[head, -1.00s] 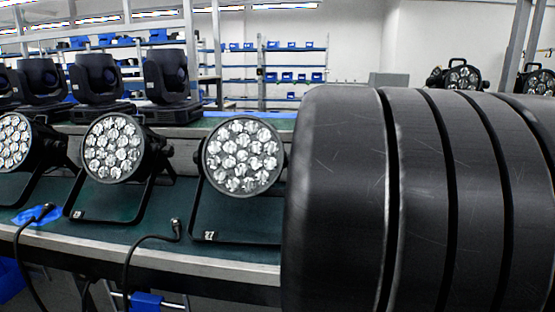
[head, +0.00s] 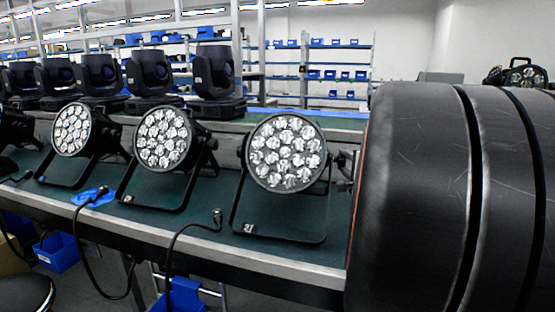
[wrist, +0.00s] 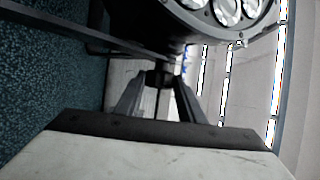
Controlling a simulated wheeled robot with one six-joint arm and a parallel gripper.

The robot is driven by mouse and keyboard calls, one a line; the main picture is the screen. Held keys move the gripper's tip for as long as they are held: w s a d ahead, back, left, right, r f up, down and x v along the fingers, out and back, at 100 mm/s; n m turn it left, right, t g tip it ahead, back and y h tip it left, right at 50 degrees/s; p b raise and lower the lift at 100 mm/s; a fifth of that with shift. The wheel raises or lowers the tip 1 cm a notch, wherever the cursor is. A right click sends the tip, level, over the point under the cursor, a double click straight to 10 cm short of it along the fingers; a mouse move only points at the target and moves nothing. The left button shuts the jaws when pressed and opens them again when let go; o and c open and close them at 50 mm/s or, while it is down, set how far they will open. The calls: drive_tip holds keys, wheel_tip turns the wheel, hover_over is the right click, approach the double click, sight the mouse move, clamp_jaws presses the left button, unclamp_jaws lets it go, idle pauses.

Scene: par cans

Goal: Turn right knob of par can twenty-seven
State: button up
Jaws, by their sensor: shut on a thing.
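Par can twenty-seven (head: 285,152), a black round lamp with many clear lenses, stands on its bracket on the green bench with a "27" label at the bracket's front left. Its lower edge also shows at the top of the wrist view (wrist: 215,15). My gripper (wrist: 160,84) is beside the lamp's right side, its two fingers closing together on the small dark right knob (wrist: 162,72). The fingers hide most of the knob. In the head view my arm covers the area just right of the lamp, so knob and fingertips are hardly visible there.
Another par can (head: 163,138) stands to the left, with more beyond it. Black moving-head lights (head: 152,80) stand on the bench behind. A loose black cable (head: 217,218) lies at the bench's front edge. Blue bins (head: 180,296) are below.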

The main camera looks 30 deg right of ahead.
drive_tip(key=shift+a+f+n+t, duration=0.1)
drive_tip(key=shift+f+n+t, duration=0.25)
drive_tip(key=shift+t, duration=0.35)
drive_tip(key=shift+r, duration=0.1)
drive_tip(key=o, duration=1)
drive_tip(key=shift+o, duration=0.2)
